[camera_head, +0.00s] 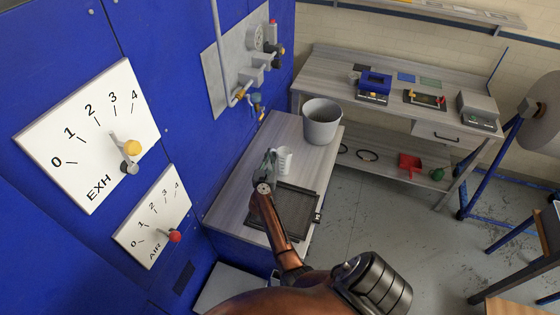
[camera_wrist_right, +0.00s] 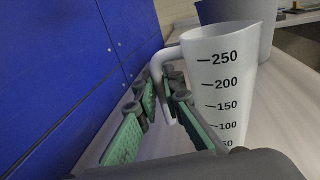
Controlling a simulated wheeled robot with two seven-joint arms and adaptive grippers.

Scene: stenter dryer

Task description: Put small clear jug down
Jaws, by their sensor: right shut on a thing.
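The small clear jug (camera_head: 284,160) stands upright on or just above the grey bench (camera_head: 232,176) beside the blue machine. In the right wrist view the jug (camera_wrist_right: 225,85) shows black marks from 50 to 250, with its handle toward me. My right gripper (camera_head: 268,165) is at the handle on the jug's left side. In the wrist view the right gripper's green-padded fingers (camera_wrist_right: 170,100) are shut on the handle. The jug's base is cut off in the wrist view, so contact with the bench cannot be told. My left gripper is not in view.
A grey bucket (camera_head: 322,121) stands behind the jug. A dark tray (camera_head: 285,212) lies on the bench in front of it. The blue machine wall (camera_head: 170,60) with dials and a valve panel (camera_head: 240,60) rises at the left. Bare bench lies left of the jug.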

